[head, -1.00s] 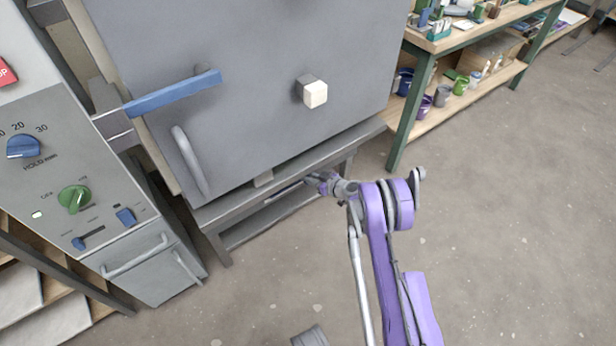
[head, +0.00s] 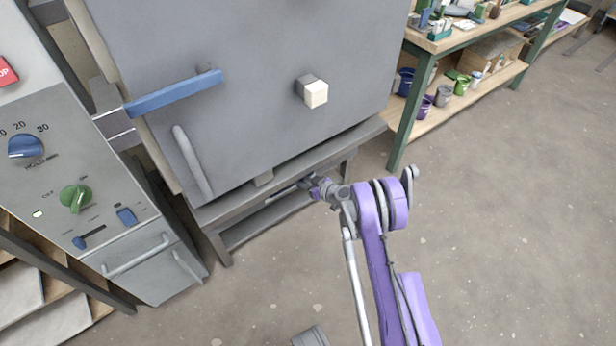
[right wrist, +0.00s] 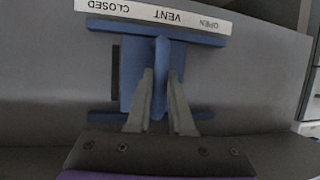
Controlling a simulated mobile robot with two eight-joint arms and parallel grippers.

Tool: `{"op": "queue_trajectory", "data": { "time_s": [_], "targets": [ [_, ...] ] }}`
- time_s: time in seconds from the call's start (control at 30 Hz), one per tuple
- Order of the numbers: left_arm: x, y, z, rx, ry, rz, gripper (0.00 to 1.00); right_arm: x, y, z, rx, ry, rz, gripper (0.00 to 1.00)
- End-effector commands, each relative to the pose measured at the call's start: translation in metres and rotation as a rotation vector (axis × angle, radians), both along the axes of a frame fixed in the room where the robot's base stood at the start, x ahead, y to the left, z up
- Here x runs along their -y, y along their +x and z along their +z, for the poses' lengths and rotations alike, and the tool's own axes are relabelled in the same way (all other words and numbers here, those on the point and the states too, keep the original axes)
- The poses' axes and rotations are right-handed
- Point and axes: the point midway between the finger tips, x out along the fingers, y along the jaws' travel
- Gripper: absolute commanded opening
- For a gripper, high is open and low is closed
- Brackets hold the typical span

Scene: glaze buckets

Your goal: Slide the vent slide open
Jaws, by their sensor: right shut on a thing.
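The vent slide is a blue plate (right wrist: 130,75) with an upright blue grip (right wrist: 161,62), seen in the right wrist view. It sits between two blue rails (right wrist: 208,40). An upside-down label (right wrist: 150,13) reads CLOSED at left, VENT in the middle and OPEN at right. A narrow dark strip (right wrist: 115,68) shows just left of the plate. My right gripper (right wrist: 160,85) is shut on the grip, one finger on each side. In the head view my right gripper (head: 304,184) is under the kiln's lower front edge; the slide is hidden there. My left gripper is not in view.
The grey kiln (head: 250,60) has a blue handle (head: 172,95), a pale block (head: 315,94) and a grey bar handle (head: 192,160) on its front. A control panel (head: 60,180) stands at left, a shelf bench (head: 440,45) at right. Floor at right is clear.

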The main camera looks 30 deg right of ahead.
Motion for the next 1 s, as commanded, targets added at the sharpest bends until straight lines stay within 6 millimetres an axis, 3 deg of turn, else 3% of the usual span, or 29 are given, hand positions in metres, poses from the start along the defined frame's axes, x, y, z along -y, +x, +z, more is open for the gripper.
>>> {"op": "queue_trajectory", "data": {
  "time_s": [0.03, 0.2, 0.57, 0.6, 0.73, 1.0],
  "targets": [
    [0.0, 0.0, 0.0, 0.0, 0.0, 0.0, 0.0, -0.016, -0.001, 0.0, -0.001, 0.001, 0.007, 0.0],
    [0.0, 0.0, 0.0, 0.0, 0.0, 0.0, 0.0, -0.043, -0.004, 0.0, 0.0, 0.0, 0.003, 0.0],
    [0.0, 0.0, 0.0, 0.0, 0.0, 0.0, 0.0, -0.048, -0.004, 0.0, 0.0, 0.0, 0.002, 0.0],
    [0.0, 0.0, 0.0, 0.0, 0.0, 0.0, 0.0, -0.048, -0.004, 0.0, 0.0, 0.0, 0.002, 0.25],
    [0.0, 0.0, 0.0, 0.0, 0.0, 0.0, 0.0, -0.048, -0.004, 0.0, 0.0, 0.0, 0.002, 0.48],
    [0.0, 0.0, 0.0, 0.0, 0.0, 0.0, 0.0, -0.048, -0.004, 0.0, 0.0, -0.001, 0.001, 0.5]
  ]
}}
